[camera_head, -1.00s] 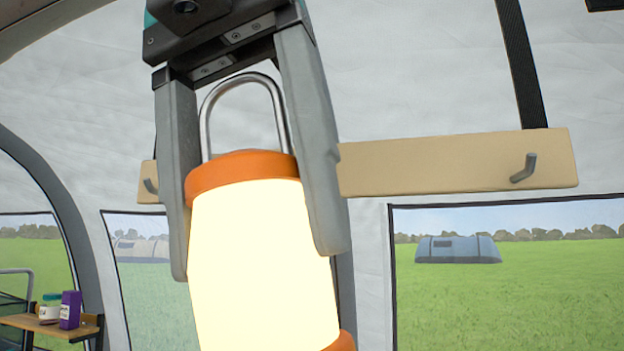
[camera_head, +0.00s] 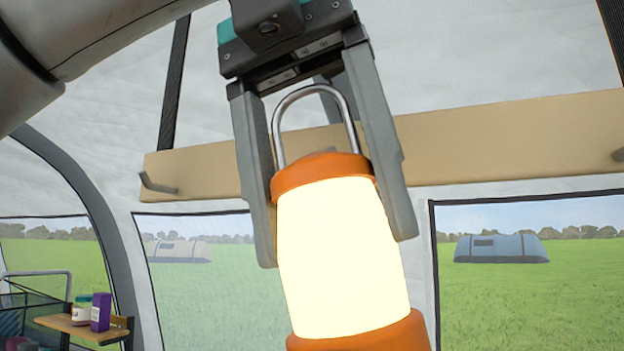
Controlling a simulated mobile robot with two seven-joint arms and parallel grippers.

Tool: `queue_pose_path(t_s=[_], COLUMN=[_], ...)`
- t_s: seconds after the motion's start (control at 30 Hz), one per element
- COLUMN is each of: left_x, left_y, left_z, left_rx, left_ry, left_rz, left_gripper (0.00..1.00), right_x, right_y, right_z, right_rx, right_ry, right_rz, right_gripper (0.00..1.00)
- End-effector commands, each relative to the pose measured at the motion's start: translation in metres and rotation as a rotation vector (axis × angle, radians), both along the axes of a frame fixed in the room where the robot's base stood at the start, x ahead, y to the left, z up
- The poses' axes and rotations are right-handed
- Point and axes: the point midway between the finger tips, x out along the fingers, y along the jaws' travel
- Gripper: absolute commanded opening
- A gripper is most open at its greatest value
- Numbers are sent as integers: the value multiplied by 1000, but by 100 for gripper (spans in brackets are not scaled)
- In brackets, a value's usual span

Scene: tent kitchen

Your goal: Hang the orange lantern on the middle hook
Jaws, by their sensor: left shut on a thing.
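The orange lantern (camera_head: 345,255) has a glowing cream body, an orange cap and base, and a metal loop handle on top. My left gripper (camera_head: 335,240) comes down from above and is shut on the lantern, with one finger on each side of its upper part. The lantern is tilted slightly in the picture. The wooden hook board (camera_head: 480,145) runs behind it. One hook (camera_head: 157,184) shows near the board's left end, and part of another hook (camera_head: 618,154) shows at the right picture edge. The lantern and gripper hide the board's middle, and no middle hook is visible. My right gripper is out of view.
Dark straps (camera_head: 174,85) hold the board against the white tent wall. A small wooden shelf (camera_head: 75,325) with a purple box (camera_head: 101,311) and a jar (camera_head: 82,307) stands at the lower left. Tent windows show grass outside.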

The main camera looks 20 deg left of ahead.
Motion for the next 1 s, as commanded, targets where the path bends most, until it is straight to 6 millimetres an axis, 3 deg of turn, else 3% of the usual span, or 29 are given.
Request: queue_pose_path(t_s=[0.17, 1.0], left_x=[11, 59], left_y=[-1, -2], left_z=[-1, -5], left_rx=[-3, -2], left_ry=[0, 0], left_rz=[0, 1], left_gripper=[0, 0], right_x=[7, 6], right_y=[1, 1], right_z=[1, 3], right_rx=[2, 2], right_ry=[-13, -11], right_rz=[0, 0], right_gripper=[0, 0])
